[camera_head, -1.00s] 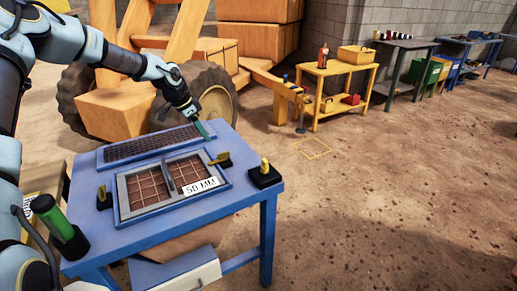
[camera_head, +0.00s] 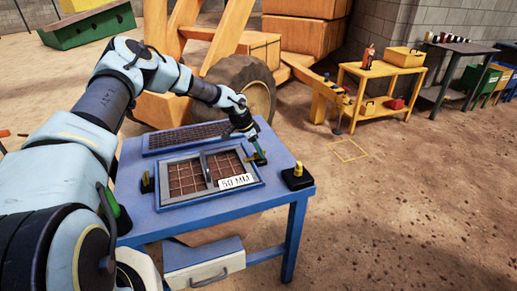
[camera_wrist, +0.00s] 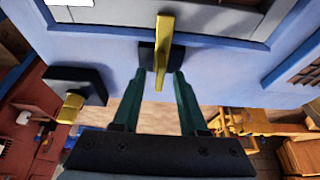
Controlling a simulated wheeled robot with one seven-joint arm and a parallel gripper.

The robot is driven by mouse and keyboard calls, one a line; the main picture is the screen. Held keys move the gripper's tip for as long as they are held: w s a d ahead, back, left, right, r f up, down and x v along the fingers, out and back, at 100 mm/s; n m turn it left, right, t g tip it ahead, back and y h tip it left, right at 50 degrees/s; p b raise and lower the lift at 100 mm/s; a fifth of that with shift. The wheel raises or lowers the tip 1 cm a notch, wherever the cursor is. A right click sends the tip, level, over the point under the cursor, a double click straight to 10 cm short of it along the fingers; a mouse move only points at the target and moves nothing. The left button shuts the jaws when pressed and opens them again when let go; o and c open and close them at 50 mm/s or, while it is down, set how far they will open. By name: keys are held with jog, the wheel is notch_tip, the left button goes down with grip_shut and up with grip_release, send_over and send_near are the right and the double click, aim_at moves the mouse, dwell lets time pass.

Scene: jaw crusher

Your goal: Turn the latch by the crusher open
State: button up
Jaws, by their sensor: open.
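A latch with a yellow handle (camera_wrist: 163,40) on a black base (camera_wrist: 147,54) sits at the right edge of the framed screen on the blue table (camera_head: 232,208). The handle's far end reaches over the frame's edge. In the head view the latch (camera_head: 261,153) is partly hidden by my gripper (camera_head: 258,158). In the wrist view my gripper (camera_wrist: 158,72) is open, with its two green fingers on either side of the handle's near end. I cannot tell whether either finger touches it.
A black block with a yellow peg (camera_head: 298,177) stands at the table's right corner; another yellow peg (camera_head: 147,183) stands left of the screen. A dark mesh panel (camera_head: 185,138) lies behind the screen. A yellow cart (camera_head: 382,95) stands farther back on open dirt floor.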

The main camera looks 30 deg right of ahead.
jog(key=shift+c, duration=0.4)
grip_shut()
